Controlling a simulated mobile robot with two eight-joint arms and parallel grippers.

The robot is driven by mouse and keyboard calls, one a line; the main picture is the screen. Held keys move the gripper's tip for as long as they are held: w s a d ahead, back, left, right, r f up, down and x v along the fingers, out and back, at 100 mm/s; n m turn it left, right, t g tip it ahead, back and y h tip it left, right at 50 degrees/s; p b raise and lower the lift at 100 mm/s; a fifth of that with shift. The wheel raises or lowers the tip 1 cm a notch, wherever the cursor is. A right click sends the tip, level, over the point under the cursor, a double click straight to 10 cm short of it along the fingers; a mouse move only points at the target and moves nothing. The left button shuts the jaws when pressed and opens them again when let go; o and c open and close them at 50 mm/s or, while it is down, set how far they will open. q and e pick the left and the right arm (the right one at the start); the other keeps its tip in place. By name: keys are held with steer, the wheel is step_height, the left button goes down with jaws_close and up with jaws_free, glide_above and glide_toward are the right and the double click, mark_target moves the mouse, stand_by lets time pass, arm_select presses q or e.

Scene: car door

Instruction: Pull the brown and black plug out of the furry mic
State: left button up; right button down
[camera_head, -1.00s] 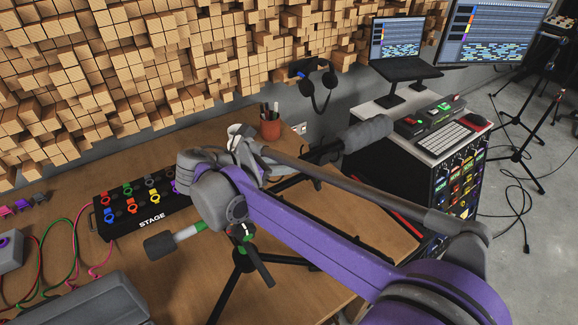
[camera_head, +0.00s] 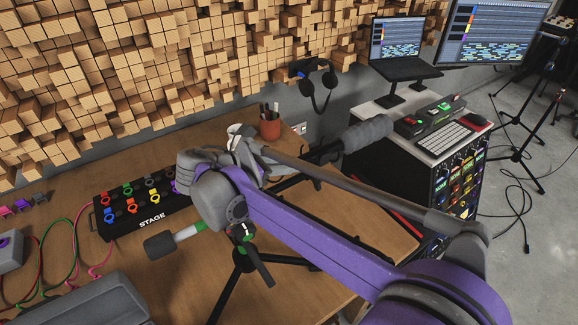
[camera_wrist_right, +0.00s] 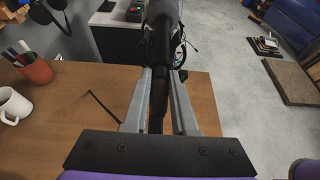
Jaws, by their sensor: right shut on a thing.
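The grey furry mic (camera_head: 367,134) lies tilted on its stand at the right end of the table in the head view. Its dark end (camera_wrist_right: 160,22) also shows at the top of the wrist view. My right gripper (camera_wrist_right: 160,78) is shut on a slim dark piece (camera_wrist_right: 158,98) in line with the mic's rear. It appears to be the plug, but its colours are too dark to be sure. In the head view my own purple arm hides the right fingertips and the plug. My left gripper is in neither view.
A second mic (camera_head: 175,240) on a tripod is close below my arm. A pen cup (camera_head: 270,127) and white mug (camera_wrist_right: 14,105) stand near the wall. A rack (camera_head: 455,180) is beyond the right edge.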

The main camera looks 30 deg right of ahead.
steer(key=shift+a, duration=0.1)
steer(key=shift+s+a, duration=0.2)
steer(key=shift+a, duration=1.25)
steer(key=shift+s+a, duration=0.2)
steer(key=shift+a, duration=1.2)
